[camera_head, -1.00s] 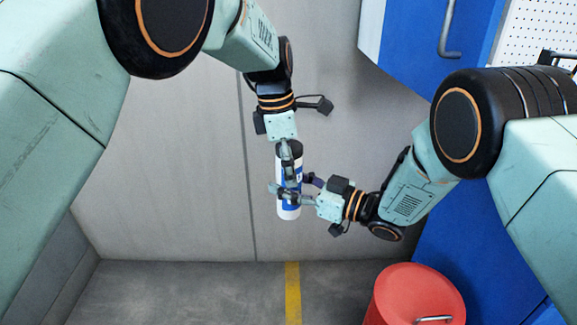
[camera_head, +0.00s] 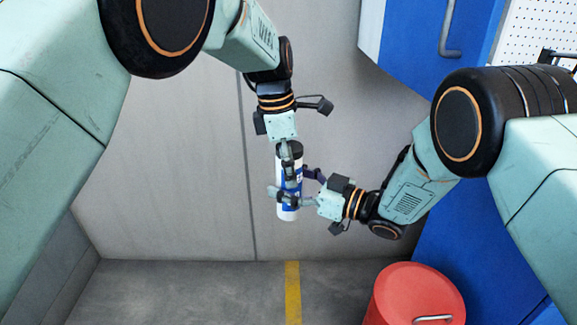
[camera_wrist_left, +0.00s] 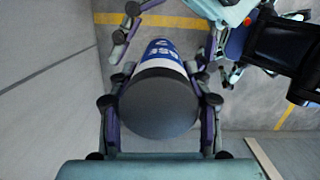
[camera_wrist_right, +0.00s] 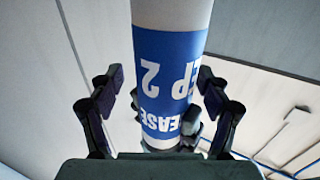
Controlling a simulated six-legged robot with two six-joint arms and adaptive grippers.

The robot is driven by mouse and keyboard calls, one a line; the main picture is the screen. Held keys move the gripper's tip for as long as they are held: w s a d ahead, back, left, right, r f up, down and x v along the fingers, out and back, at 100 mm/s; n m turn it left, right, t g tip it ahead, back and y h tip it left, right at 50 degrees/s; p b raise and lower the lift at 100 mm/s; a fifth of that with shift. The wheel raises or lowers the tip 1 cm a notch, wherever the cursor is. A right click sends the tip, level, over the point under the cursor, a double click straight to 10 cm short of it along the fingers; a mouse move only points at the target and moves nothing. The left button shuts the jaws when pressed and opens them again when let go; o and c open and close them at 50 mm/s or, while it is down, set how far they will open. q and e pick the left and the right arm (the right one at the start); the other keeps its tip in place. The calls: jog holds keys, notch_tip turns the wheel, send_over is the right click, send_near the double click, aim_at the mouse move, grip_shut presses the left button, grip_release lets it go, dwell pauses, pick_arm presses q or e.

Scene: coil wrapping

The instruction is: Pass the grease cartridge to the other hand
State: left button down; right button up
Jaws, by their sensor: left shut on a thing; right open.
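The grease cartridge (camera_head: 288,207) is a white cylinder with a blue label and a dark cap, held upright in the air. My left gripper (camera_head: 289,172) comes from above and is shut on its upper part. The left wrist view shows the dark round cap (camera_wrist_left: 158,104) between the fingers. My right gripper (camera_head: 292,188) comes from the right and is open, its fingers on either side of the lower part. In the right wrist view, the label (camera_wrist_right: 168,80) stands between the spread fingers, with gaps on both sides.
A red drum (camera_head: 415,295) with a handle stands on the floor at lower right. A blue cabinet (camera_head: 455,35) and a white pegboard (camera_head: 545,30) are at upper right. A grey wall (camera_head: 180,170) is behind. A yellow floor stripe (camera_head: 292,290) runs below the cartridge.

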jog(key=v, duration=1.2)
jog(key=s+d+f+m+h, duration=0.3)
jog(key=s+f+m+h, duration=0.3)
jog(key=f, duration=0.4)
jog(key=s+d+f+m+h, duration=0.3)
jog(key=s+f+m+h, duration=0.1)
jog(key=s+f, duration=0.6)
jog(key=s+d+f+m+g+h, duration=0.1)
jog(key=s+d, duration=0.4)
jog(key=s, duration=0.5)
jog(key=s+d+f+m+g+h, duration=0.2)
jog(key=s+d+g+h, duration=0.3)
jog(key=s, duration=0.5)
jog(key=shift+s+d+f+m+g, duration=0.4)
jog(key=shift+f+g, duration=0.3)
jog(key=shift+f, duration=0.2)
jog(key=shift+w, duration=0.1)
